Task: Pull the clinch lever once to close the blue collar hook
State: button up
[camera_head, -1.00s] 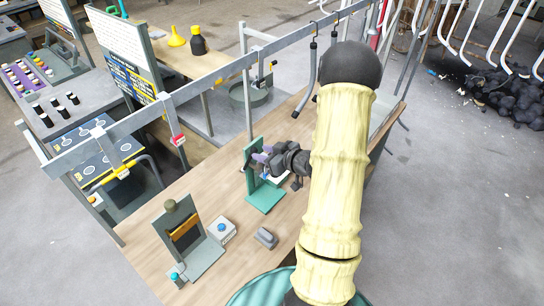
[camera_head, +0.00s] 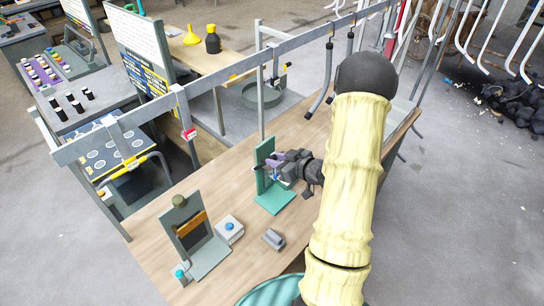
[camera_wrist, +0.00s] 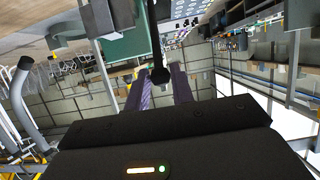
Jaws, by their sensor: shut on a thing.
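A green stand (camera_head: 266,152) with a flat green base stands upright on the wooden bench. My gripper (camera_head: 279,166) is at its upper right side, with purple fingers. In the wrist view, a black lever with a round ball end (camera_wrist: 160,75) comes down from the top, next to the green plate (camera_wrist: 127,46). My gripper's purple fingers (camera_wrist: 161,92) are on either side of the ball and shut on it. A small blue part (camera_head: 273,177) shows on the stand just below the fingers. I cannot tell whether it is the collar hook or whether it is closed.
A grey upright fixture (camera_head: 190,232), a white box with a blue button (camera_head: 230,228) and a small grey block (camera_head: 273,239) stand on the bench (camera_head: 150,228) in front. A grey overhead rail (camera_head: 230,77) with hanging tools crosses above it.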

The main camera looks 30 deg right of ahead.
jog(key=shift+s+d+f+b, duration=0.35)
jog(key=shift+s+f, duration=0.4)
jog(key=shift+s, duration=0.1)
jog(key=shift+s+d+f+b, duration=0.2)
jog(key=shift+s+f+b, duration=0.3)
jog(key=shift+f+b, duration=0.15)
jog(key=shift+s+d+f+b, duration=0.15)
jog(key=shift+s+f+b, duration=0.35)
jog(key=shift+f, duration=0.1)
jog(key=shift+w+a+r+p, duration=0.25)
jog(key=shift+w+r+p, duration=0.3)
jog(key=shift+w+r, duration=0.2)
jog(key=shift+w+a+r+p, duration=0.25)
jog(key=shift+w+r+p, duration=0.35)
jog(key=shift+r, duration=0.2)
jog(key=shift+w+a+r+p, duration=0.25)
jog(key=shift+w+r+p, duration=0.25)
jog(key=shift+w+r, duration=0.25)
